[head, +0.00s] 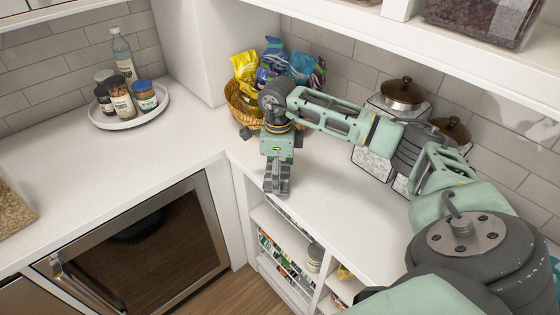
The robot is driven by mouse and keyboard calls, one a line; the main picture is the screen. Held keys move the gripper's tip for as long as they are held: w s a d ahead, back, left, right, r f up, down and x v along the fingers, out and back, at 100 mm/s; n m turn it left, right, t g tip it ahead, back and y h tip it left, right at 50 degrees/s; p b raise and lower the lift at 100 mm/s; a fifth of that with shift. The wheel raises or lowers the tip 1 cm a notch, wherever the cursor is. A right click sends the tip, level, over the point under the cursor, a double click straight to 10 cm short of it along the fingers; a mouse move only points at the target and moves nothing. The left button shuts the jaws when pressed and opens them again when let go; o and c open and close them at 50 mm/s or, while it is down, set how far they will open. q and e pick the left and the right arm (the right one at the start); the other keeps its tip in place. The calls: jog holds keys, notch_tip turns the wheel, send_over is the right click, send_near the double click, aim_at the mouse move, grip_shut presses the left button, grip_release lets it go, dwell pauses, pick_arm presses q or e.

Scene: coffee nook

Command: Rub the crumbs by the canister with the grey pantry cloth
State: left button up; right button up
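Two canisters with dark brown lids stand against the tiled wall at the right: the left one (403,95) is behind my forearm, and the right one (452,130) is partly hidden by it. My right arm reaches in from the lower right across the counter. My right gripper (277,180) points down over the counter's front edge, near the inner corner. Its fingers look close together, but I cannot tell whether they are shut or hold anything. I make out no grey cloth and no crumbs; my arm hides part of the counter by the canisters. My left gripper is out of view.
A wicker basket (238,103) of colourful snack bags stands behind the gripper. A round white tray (108,124) with jars and a bottle is on the left counter. Open shelves (270,218) lie below the counter edge. The left counter's middle is clear.

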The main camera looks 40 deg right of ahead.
jog(key=shift+s+d+r+p, duration=0.1)
jog(key=shift+d+r+p, duration=0.15)
jog(key=shift+r, duration=0.2)
jog(key=shift+d+r+p, duration=0.1)
jog(key=shift+r+p, duration=0.1)
jog(key=shift+r, duration=0.6)
jog(key=shift+a+r+p, duration=0.2)
jog(key=shift+r+p, duration=0.4)
jog(key=shift+r, duration=0.15)
jog(key=shift+r+p, duration=0.3)
jog(key=shift+r, duration=0.3)
